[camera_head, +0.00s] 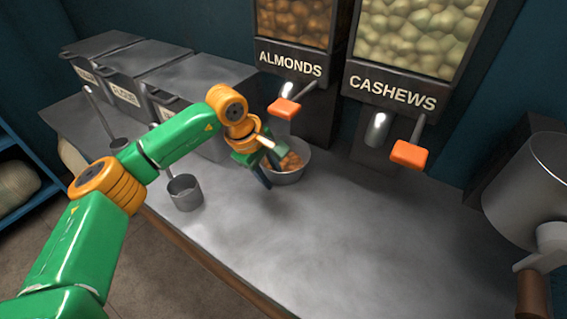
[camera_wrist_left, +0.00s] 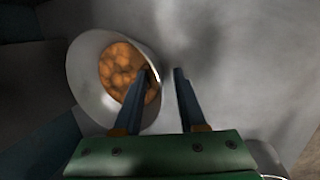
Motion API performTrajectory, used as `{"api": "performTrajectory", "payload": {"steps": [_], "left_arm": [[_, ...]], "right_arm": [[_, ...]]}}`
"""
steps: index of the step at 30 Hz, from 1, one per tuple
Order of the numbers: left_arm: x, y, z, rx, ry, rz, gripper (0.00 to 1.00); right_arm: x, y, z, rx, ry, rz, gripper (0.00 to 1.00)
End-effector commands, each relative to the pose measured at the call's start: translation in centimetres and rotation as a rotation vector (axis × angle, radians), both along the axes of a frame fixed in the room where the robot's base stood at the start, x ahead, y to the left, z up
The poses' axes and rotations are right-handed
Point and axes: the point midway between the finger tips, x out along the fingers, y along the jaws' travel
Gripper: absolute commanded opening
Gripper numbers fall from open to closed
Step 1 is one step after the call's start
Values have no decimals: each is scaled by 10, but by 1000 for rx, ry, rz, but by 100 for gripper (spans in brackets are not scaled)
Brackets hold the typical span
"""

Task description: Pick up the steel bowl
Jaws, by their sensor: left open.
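The steel bowl (camera_head: 291,172) stands on the grey counter below the almond dispenser, with brown almonds (camera_head: 291,160) in it. My left gripper (camera_head: 272,164) is at the bowl's near left side and partly covers it. In the left wrist view the bowl (camera_wrist_left: 84,88) is at the left with almonds (camera_wrist_left: 119,68) inside. There the left gripper (camera_wrist_left: 163,72) is open, one finger overlapping the bowl's right rim and the other outside the bowl. I cannot tell whether a finger touches the rim. My right gripper is not in view.
The almonds dispenser (camera_head: 292,65) and cashews dispenser (camera_head: 400,100) stand behind, with orange levers sticking out. Lidded bins (camera_head: 140,75) and metal scoops (camera_head: 185,192) are at the left. A metal machine (camera_head: 530,190) is at the right. The counter's front middle (camera_head: 350,240) is clear.

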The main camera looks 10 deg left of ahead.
Motion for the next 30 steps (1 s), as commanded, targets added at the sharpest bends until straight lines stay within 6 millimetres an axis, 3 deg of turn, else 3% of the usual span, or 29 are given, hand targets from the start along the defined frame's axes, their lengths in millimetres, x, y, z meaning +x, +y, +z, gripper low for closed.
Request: {"api": "performTrajectory", "payload": {"steps": [2, 6, 7, 30], "left_arm": [[0, 0, 0, 0, 0, 0, 41], [0, 0, 1, -1, 0, 0, 3], [0, 0, 1, -1, 0, 0, 0], [0, 0, 1, -1, -1, 0, 0]], "right_arm": [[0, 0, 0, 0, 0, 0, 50], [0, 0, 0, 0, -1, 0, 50], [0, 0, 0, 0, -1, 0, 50], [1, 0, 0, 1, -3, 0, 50]]}}
